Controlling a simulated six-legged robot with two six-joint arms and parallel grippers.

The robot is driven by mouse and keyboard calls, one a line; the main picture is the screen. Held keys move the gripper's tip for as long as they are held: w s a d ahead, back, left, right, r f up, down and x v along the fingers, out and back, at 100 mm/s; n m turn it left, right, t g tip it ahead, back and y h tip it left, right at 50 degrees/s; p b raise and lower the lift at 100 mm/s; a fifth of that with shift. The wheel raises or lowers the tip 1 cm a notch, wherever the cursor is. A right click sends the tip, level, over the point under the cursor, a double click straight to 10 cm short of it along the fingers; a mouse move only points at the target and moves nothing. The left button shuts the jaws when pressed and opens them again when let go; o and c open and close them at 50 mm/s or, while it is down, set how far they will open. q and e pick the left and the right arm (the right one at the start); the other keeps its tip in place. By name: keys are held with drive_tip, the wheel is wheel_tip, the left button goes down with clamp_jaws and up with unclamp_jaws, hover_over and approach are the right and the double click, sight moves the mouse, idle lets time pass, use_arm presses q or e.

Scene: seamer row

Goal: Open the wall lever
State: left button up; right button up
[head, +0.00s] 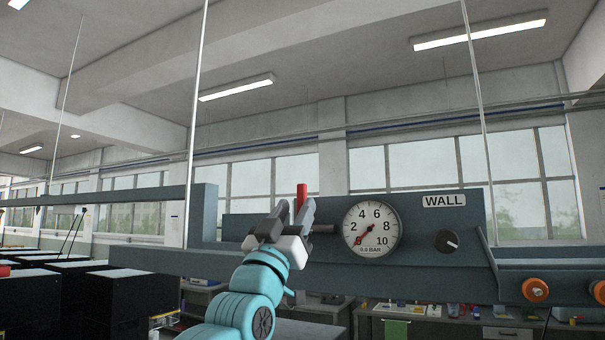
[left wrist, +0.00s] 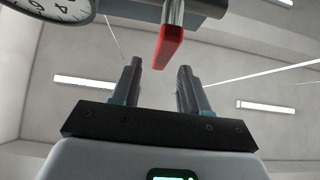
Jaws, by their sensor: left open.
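The wall lever (head: 302,194) has a red handle that stands upright in the head view, just behind my left gripper. Its lower part is hidden by the gripper. My left gripper (head: 292,212) is open, with its fingers pointing up at the lever. In the left wrist view the red lever handle (left wrist: 169,47) hangs above and between the tips of my left gripper (left wrist: 158,68), apart from both fingers. The label WALL (head: 444,201) is on the grey panel to the right. My right gripper is not in view.
A pressure gauge (head: 371,230), needle near 0 and reading 0.0 BAR, sits right of the lever. A black knob (head: 447,241) and orange knobs (head: 535,290) are further right on the grey rail. Black cabinets (head: 105,302) stand lower left, a workbench (head: 440,318) behind.

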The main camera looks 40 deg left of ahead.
sight(300, 198)
use_arm(q)
drive_tip(key=p+x, duration=0.2)
drive_tip(key=x, duration=0.2)
drive_tip(key=shift+r, duration=0.1)
drive_tip(key=shift+w+a+p, duration=0.15)
drive_tip(key=shift+w+p, duration=0.25)
drive_tip(key=shift+s+r, duration=0.1)
drive_tip(key=shift+s, duration=0.25)
drive_tip(key=shift+w, duration=0.2)
clamp_jaws()
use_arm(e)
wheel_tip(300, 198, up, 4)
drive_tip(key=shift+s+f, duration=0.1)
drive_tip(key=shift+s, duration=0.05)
